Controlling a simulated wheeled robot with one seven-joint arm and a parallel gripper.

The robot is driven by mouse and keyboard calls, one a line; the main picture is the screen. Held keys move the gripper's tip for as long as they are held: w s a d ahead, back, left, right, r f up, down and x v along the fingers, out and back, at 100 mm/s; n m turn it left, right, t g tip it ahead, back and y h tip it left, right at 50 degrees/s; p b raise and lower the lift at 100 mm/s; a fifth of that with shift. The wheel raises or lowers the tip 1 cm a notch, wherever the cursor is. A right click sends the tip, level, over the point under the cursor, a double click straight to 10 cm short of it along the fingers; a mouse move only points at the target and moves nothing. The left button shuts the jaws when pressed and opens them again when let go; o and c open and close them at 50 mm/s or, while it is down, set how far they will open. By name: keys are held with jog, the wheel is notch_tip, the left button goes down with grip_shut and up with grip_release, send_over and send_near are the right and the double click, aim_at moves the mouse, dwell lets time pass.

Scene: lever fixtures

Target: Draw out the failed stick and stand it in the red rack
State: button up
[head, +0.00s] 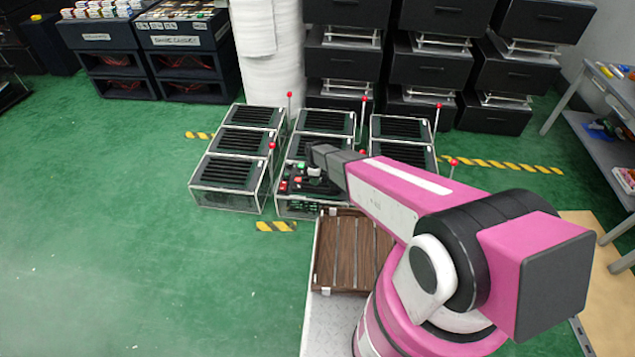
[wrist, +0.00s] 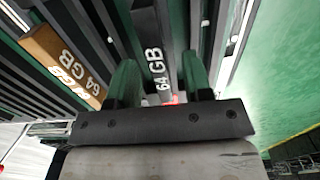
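In the head view my gripper (head: 314,168) is low over the front middle clear-walled case, whose green board and small red, white and dark parts show. In the wrist view my gripper (wrist: 160,76) has its two green fingers on either side of a dark stick marked 64 GB (wrist: 155,50). A gap shows between the stick and the right finger; contact on the left is unclear. A small red glow (wrist: 174,99) shows at the stick's near end. A brown stick marked 64 GB (wrist: 62,65) is to the left. I cannot make out a red rack for certain.
More clear-walled cases with black slats (head: 228,172) stand around, with red-knobbed levers (head: 290,97) beside them. A brown slatted wooden tray (head: 325,262) lies in front, close to my arm. Dark drawer units (head: 430,70) stand behind. Green floor is open at left.

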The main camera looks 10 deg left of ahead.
grip_shut()
jog(key=c, duration=0.6)
grip_release()
jog(key=shift+c, duration=0.2)
grip_shut()
jog(key=shift+r, duration=0.75)
jog(key=shift+r, duration=1.55)
